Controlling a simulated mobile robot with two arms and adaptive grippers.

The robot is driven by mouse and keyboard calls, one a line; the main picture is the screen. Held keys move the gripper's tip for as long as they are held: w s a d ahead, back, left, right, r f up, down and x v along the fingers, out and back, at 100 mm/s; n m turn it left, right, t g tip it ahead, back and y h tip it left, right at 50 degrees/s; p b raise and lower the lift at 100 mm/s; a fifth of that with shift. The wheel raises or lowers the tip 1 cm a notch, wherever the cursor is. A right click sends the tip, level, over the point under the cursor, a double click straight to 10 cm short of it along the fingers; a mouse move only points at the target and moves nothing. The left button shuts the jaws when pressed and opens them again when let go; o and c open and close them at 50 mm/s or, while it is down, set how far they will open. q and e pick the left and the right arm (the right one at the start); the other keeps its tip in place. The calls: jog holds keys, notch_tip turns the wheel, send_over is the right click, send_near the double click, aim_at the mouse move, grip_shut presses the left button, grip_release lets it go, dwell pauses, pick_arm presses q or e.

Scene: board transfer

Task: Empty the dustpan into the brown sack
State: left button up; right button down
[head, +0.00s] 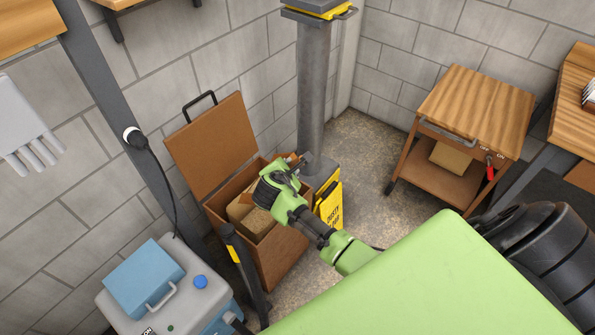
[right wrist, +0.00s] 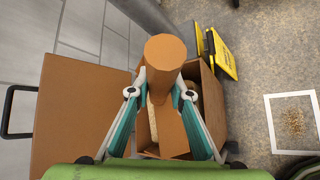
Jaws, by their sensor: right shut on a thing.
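My right gripper (head: 285,178) is over the open brown bin (head: 284,257) in the head view. In the right wrist view the gripper (right wrist: 167,92) is shut on a brown piece (right wrist: 166,50) with a round end and a flatter part below it. I cannot tell whether this piece is the dustpan. The bin's lid (head: 212,135) stands open to its left, and tan contents (head: 256,222) show inside. The gripper and held piece hide part of the opening. I see no clear sack. My left gripper is not in view.
A yellow sign (head: 329,203) and a grey column (head: 313,90) stand close beside the bin. In the wrist view, a white square outline (right wrist: 268,125) on the floor surrounds crumbs (right wrist: 294,122). A blue-topped case (head: 145,275) is at lower left, a wooden cart (head: 475,105) at right.

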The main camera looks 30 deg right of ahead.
jog(key=shift+n+g+h, duration=0.3)
jog(key=shift+n+g, duration=0.2)
jog(key=shift+g, duration=0.3)
jog(key=w, duration=0.1)
jog(key=w+a+r+b, duration=0.1)
jog(key=w+a, duration=0.1)
jog(key=shift+w+r+b, duration=0.3)
jog(key=shift+w+r, duration=0.05)
jog(key=shift+r, duration=0.05)
jog(key=w+a+r+n+g+h+b, duration=0.1)
jog(key=w+a+r+n+g+b, duration=0.1)
jog(key=w+b, duration=0.5)
jog(key=shift+a+r+g+h+b, duration=0.3)
jog(key=shift+a+g+b, duration=0.1)
jog(key=shift+a+b, duration=0.35)
